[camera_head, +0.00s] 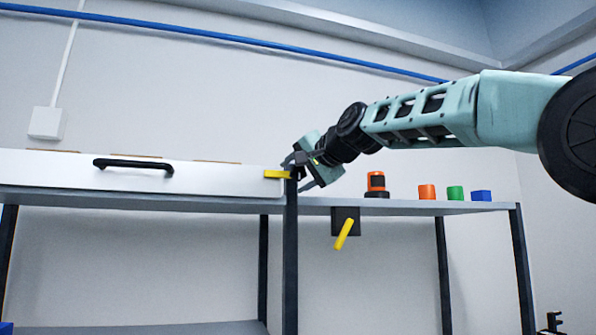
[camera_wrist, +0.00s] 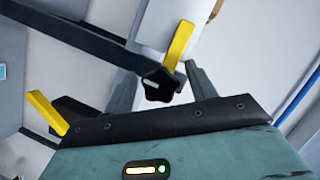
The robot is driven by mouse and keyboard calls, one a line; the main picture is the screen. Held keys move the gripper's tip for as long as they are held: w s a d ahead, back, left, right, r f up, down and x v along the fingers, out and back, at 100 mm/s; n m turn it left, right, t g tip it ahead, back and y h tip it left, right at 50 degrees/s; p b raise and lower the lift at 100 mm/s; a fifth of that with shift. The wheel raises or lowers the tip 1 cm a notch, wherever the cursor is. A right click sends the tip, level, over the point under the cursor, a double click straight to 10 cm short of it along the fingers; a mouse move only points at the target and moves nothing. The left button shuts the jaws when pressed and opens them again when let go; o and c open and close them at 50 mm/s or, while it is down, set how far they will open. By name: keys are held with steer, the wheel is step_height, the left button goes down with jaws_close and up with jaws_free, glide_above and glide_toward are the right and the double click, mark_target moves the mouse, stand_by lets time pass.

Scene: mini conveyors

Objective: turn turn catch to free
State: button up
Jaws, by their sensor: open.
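The turn catch is a yellow lever (camera_head: 277,174) on a black star-shaped knob (camera_wrist: 160,85), at the dark post by the right end of the white panel (camera_head: 220,177). In the head view the lever lies about level and points left over the panel's end. The lever also shows in the wrist view (camera_wrist: 180,45), reaching from the knob over the white panel. My gripper (camera_head: 300,171) is open at the catch, with its fingers spread around the knob area. I cannot tell whether a finger touches it. In the head view the gripper partly hides the knob.
A second, tilted yellow lever (camera_head: 345,233) hangs on a black box (camera_head: 339,215) under the shelf. An orange-black device (camera_head: 376,184) and orange, green and blue blocks (camera_head: 455,193) stand on the right shelf. The panel has a black handle (camera_head: 133,163).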

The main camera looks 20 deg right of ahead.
jaws_close()
steer(key=shift+r+n+p, duration=0.1)
steer(key=shift+n+p, duration=0.3)
steer(key=shift+n+h+p, duration=0.6)
steer(key=shift+n+p, duration=0.1)
steer(key=shift+p, duration=0.05)
steer(key=n+g+h+p, duration=0.1)
steer(key=n+h, duration=0.1)
steer(key=n, duration=0.1)
steer(key=n+h, duration=0.1)
steer(key=n, duration=0.1)
steer(key=n+h, duration=0.1)
steer(key=shift+f+n+h+b, duration=0.2)
steer(key=shift+n+h+b, duration=0.1)
steer(key=shift+n+h, duration=0.1)
steer(key=shift+d+n+h+b, duration=0.1)
steer(key=shift+n+h+b, duration=0.5)
steer(key=shift+n+h, duration=0.7)
steer(key=shift+d+n, duration=0.1)
steer(key=shift+n, duration=0.2)
